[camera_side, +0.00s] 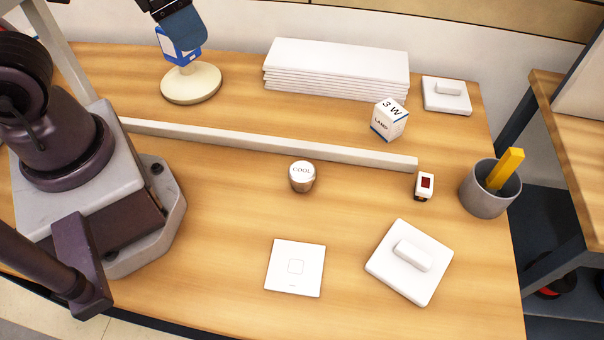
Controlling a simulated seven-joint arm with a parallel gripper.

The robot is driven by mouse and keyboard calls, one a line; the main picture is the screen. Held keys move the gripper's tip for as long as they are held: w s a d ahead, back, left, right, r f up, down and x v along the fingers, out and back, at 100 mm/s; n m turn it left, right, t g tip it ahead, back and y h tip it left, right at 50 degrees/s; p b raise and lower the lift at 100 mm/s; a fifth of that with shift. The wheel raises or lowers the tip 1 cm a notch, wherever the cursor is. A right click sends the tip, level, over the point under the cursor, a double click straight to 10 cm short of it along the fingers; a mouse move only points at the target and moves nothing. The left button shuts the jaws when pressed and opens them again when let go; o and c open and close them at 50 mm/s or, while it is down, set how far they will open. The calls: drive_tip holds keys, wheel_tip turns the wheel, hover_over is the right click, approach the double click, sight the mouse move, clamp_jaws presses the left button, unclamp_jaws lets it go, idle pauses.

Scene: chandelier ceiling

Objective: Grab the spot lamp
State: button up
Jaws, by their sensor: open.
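The spot lamp (302,176) appears to be the small round piece with a white top marked "COOL" and a brownish lower body. It stands upright near the middle of the table, just in front of the long pale bar. My gripper (188,42) shows only in part at the top edge, left of centre, far behind and to the left of the lamp. It is open and well apart from the lamp. It overlaps a blue and white box (168,46) above a cream round base (191,84); whether they touch cannot be told.
The long pale bar (270,144) crosses the table. Behind it are stacked white panels (336,68) and a "3 W LAMP" box (390,120). White plates (295,268) (409,262) lie in front. A small red-windowed device (424,187) and a grey cup (484,193) stand right.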

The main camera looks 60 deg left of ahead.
wheel_tip(320, 180, down, 10)
drive_tip(key=s+d+m+g+y, duration=0.2)
drive_tip(key=d+m+g+y, duration=0.15)
drive_tip(key=m+y, duration=0.3)
drive_tip(key=m+t, duration=1.2)
drive_tip(key=m, duration=0.9)
approach(295, 176)
drive_tip(key=shift+y, duration=0.35)
drive_tip(key=s+a, duration=0.1)
drive_tip(key=a, duration=0.1)
drive_tip(key=s+a, duration=0.1)
drive_tip(key=a, duration=0.1)
drive_tip(key=s+a, duration=0.1)
drive_tip(key=shift+a+r, duration=0.2)
drive_tip(key=shift+a, duration=0.2)
drive_tip(key=d+h, duration=0.1)
drive_tip(key=w+d+t+h, duration=0.1)
drive_tip(key=d+m+h, duration=0.1)
drive_tip(key=d, duration=0.1)
drive_tip(key=shift+w+f+h, duration=0.2)
drive_tip(key=shift+f+h, duration=0.1)
drive_tip(key=shift+f, duration=0.05)
drive_tip(key=shift+w, duration=0.3)
drive_tip(key=x, duration=1.2)
drive_tip(key=shift+w+a+r, duration=0.1)
drive_tip(key=shift+w+r, duration=0.1)
drive_tip(key=shift+w, duration=0.05)
drive_tip(key=c, duration=1)
